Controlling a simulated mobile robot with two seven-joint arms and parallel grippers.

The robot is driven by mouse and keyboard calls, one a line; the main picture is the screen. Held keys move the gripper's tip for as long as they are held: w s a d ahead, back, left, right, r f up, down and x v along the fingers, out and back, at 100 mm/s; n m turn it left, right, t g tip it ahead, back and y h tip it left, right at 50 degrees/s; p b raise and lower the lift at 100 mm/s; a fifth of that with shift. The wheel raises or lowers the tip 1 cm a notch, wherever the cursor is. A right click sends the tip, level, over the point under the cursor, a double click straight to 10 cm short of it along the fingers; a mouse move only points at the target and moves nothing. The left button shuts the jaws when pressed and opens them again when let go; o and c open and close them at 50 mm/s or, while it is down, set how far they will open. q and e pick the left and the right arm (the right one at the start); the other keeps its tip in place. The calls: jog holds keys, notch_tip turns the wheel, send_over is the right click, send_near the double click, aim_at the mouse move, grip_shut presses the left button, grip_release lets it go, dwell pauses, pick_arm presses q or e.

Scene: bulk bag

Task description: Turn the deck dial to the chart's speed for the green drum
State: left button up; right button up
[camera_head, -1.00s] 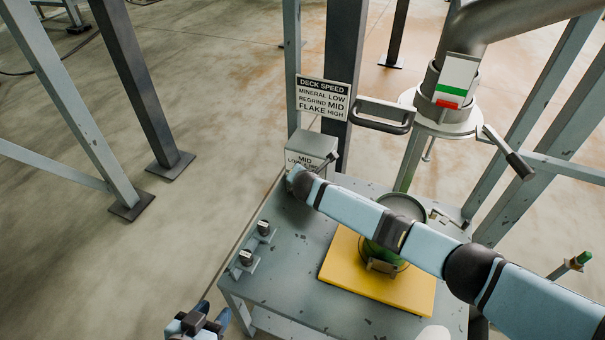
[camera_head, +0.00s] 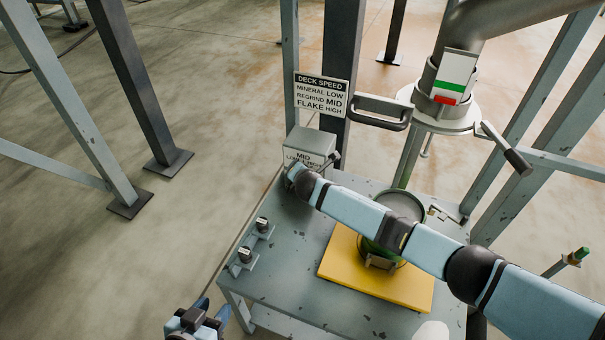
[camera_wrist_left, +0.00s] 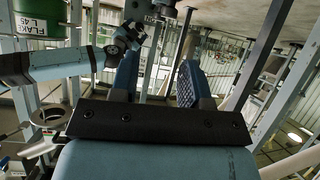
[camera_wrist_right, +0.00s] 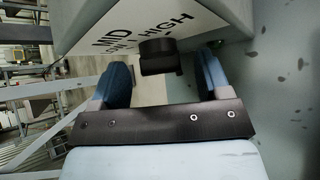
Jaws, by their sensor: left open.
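The dial box (camera_head: 308,147) stands at the deck's far left corner, marked MID with LOW and HIGH below. In the right wrist view its dark dial knob (camera_wrist_right: 158,55) sits below the lettering; I cannot tell its setting. My right gripper (camera_wrist_right: 163,80) is open, one finger on each side of the knob, with gaps visible. The chart (camera_head: 322,96) reads mineral low, regrind mid, flake high. The green drum (camera_head: 371,248) on the deck is partly hidden by my right arm. In the left wrist view a green drum (camera_wrist_left: 38,14) carries a label starting FLAK. My left gripper (camera_head: 212,309) is open and empty.
The drum stands on a yellow plate (camera_head: 340,265) on the grey deck (camera_head: 285,270). Two small clamps (camera_head: 244,258) sit at the deck's left edge. A pipe spout with handles (camera_head: 448,105) hangs above. Steel posts (camera_head: 345,60) stand behind.

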jog(key=shift+r, duration=0.1)
jog(key=p+v, duration=0.4)
jog(key=v, duration=0.9)
jog(key=shift+s, duration=0.35)
jog(key=shift+r, duration=0.1)
